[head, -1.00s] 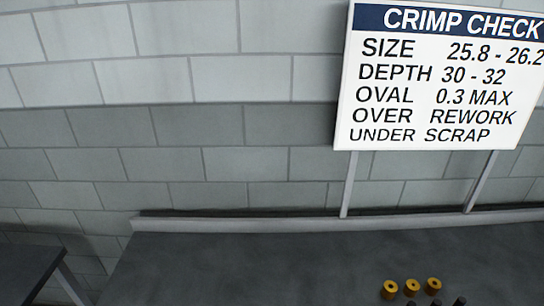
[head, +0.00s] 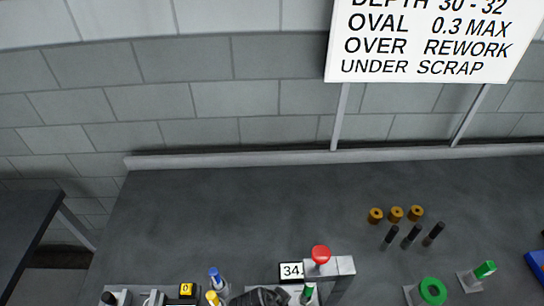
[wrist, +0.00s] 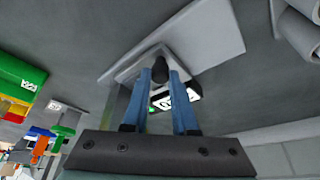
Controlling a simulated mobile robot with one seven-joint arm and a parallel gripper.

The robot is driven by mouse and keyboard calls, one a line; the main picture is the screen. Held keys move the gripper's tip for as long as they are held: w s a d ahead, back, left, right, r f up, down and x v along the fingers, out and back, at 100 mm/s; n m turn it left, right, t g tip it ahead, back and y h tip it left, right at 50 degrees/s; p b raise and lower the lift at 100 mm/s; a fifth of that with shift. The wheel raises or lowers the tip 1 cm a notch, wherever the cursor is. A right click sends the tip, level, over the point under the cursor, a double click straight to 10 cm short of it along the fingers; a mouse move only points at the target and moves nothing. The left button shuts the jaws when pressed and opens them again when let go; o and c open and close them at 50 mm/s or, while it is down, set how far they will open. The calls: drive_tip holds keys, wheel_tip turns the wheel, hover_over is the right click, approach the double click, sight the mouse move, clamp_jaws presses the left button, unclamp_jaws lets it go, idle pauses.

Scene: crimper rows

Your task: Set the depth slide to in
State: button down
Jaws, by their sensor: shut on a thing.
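In the wrist view my gripper (wrist: 164,76) has its two blue fingers closed around a small black knob (wrist: 160,67). The knob stands on a light grey block on a wider grey plate (wrist: 205,38). I take the knob to be the depth slide's, but no label for it can be read. A small black-and-white display (wrist: 178,97) shows partly behind the right finger; its digits are not clear. In the head view a black knob (head: 108,298) shows at the lower left edge, and I cannot tell if it is the same one. My gripper is not clearly seen there.
The head view shows a press-like stand with a red knob (head: 320,254) and a "34" display (head: 291,271). Brass rings (head: 396,214), dark pins (head: 411,236) and a green ring (head: 432,291) are to the right. The bench behind is clear.

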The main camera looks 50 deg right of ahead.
drive_tip(key=shift+s+d, duration=0.3)
drive_tip(key=shift+s, duration=0.05)
drive_tip(key=c, duration=0.7)
unclamp_jaws()
drive_tip(key=shift+s, duration=0.1)
drive_tip(key=shift+a+r, duration=0.25)
drive_tip(key=shift+r, duration=0.3)
drive_tip(key=b+v, duration=0.1)
drive_tip(key=v, duration=1)
drive_tip(key=shift+a+r, duration=0.15)
drive_tip(key=shift+r, duration=0.2)
